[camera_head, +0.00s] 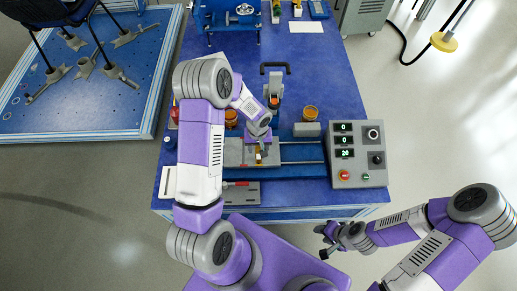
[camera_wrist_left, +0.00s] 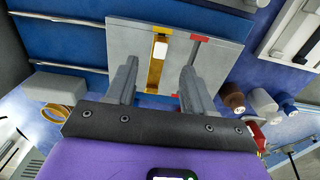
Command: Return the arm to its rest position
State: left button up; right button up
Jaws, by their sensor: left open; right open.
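My left arm reaches over the blue bench from the left. Its gripper (camera_head: 259,158) is above the grey plate (camera_head: 235,154) of the bench fixture. In the left wrist view the left gripper (camera_wrist_left: 158,66) has its fingers apart, with nothing held between them. A yellow strip with a white block (camera_wrist_left: 160,51) lies on the plate beyond the fingers; I cannot tell the exact gap. My right gripper (camera_head: 326,240) is open and empty, in front of the bench's near edge at the right.
A control box (camera_head: 357,154) with displays and knobs stands right of the fixture. A blue platform (camera_head: 100,100) with chair legs is at the left. Open floor (camera_head: 440,120) lies right.

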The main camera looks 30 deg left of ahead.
dwell(0.5)
pick_arm(q)
jog(key=s+d+m+h+p, duration=0.3)
jog(key=s+d+p, duration=0.3)
jog(key=s+d, duration=0.9)
jog(key=shift+s+d+m+h, duration=0.3)
jog(key=shift+d+h, duration=0.2)
dwell(0.7)
